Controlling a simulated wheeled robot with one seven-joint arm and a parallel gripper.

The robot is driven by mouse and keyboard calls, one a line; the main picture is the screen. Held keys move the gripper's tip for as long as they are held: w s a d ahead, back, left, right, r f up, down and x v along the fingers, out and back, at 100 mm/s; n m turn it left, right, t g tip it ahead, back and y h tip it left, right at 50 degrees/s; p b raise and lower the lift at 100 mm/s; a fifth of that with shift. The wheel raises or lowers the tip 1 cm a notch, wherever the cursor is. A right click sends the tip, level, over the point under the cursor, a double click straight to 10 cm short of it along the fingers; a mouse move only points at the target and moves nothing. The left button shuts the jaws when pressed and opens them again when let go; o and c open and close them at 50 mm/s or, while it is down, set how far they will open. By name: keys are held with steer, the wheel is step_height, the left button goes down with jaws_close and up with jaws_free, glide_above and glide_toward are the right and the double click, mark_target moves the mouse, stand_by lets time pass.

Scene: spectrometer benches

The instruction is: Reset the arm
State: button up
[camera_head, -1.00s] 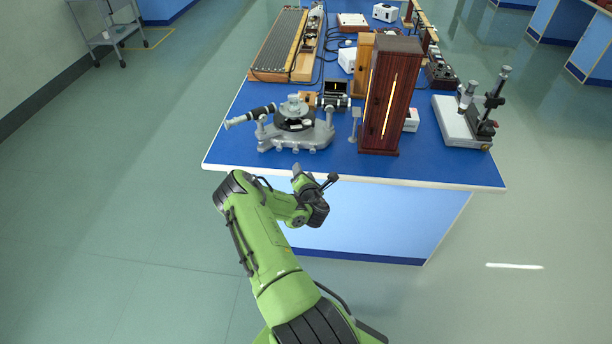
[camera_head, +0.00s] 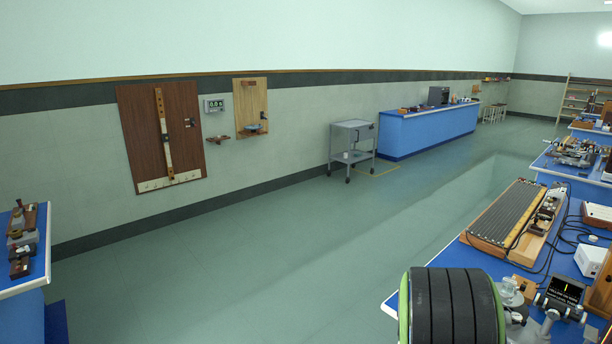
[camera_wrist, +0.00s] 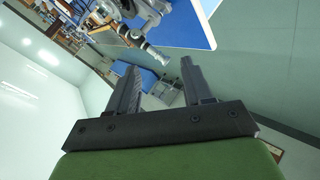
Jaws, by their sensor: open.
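In the wrist view my gripper (camera_wrist: 160,85) is open, its two dark fingers apart with nothing between them. Beyond the fingertips, the grey spectrometer (camera_wrist: 140,22) stands near the edge of a blue bench (camera_wrist: 197,35). In the head view part of my arm (camera_head: 450,305), a dark ribbed joint with a green rim, shows at the bottom, in front of that bench. It hides part of the spectrometer (camera_head: 515,292). My gripper is out of the head view.
A long ribbed wooden instrument (camera_head: 505,220) and a white box (camera_head: 590,260) stand on the bench at right. A grey trolley (camera_head: 352,145) stands by the left wall. Another bench (camera_head: 30,265) is at far left. The floor between is clear.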

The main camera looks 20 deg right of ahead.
steer(key=s+a+r+m+y, duration=0.25)
steer(key=a+r, duration=0.45)
steer(key=a, duration=0.5)
steer(key=s+a+r+y, duration=0.2)
steer(key=s+a, duration=0.7)
steer(key=s, duration=0.1)
steer(key=s+a+r+n+y, duration=0.1)
steer(key=s+a+r+y, duration=0.1)
steer(key=s+a, duration=0.7)
steer(key=shift+s+a+g+y, duration=0.3)
steer(key=shift+s+a+y, duration=0.05)
steer(key=shift+y, duration=0.4)
steer(key=shift+f, duration=0.1)
